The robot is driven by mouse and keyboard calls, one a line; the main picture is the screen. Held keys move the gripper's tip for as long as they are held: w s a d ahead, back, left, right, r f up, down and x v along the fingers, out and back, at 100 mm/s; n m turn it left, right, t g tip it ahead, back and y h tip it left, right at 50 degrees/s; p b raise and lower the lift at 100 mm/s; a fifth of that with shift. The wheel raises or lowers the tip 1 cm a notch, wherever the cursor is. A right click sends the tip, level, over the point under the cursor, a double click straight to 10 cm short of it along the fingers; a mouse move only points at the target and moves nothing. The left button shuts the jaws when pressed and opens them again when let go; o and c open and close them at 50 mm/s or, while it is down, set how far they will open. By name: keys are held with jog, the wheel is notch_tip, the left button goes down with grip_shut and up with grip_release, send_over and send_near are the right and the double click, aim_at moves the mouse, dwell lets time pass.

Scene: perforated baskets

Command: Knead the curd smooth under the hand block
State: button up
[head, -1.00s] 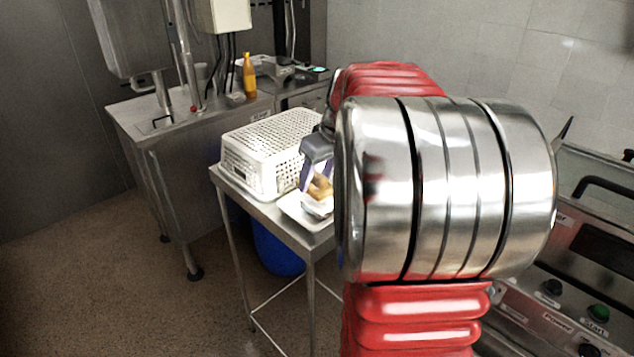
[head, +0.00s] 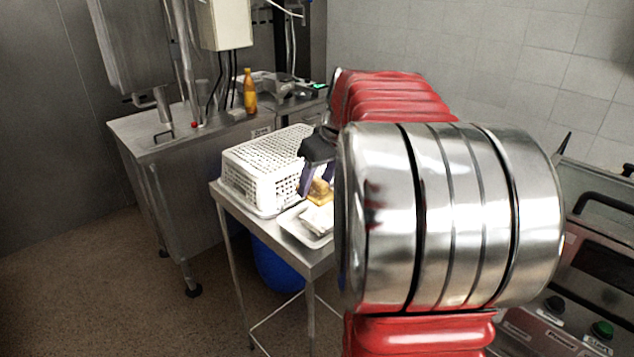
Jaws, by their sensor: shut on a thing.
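My gripper (head: 315,183) is shut on a tan hand block (head: 320,193), partly hidden by my own arm at its right. The block is over a white, soft-looking mass, the curd (head: 318,217), which lies on a white tray (head: 298,232). The tray's right side is hidden behind my arm. I cannot tell whether the block touches the curd, nor how smooth the curd is.
A steel counter (head: 205,130) with an orange bottle (head: 250,95) is behind. A blue bin (head: 275,265) is under the table. A control panel (head: 590,290) is at right.

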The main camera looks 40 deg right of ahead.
jog(key=shift+f, duration=0.1)
jog(key=shift+f, duration=2.9)
jog(key=shift+f, duration=0.4)
jog(key=shift+r, duration=3.45)
jog(key=shift+f, duration=0.2)
jog(key=shift+f, duration=2.85)
jog(key=shift+f, duration=0.5)
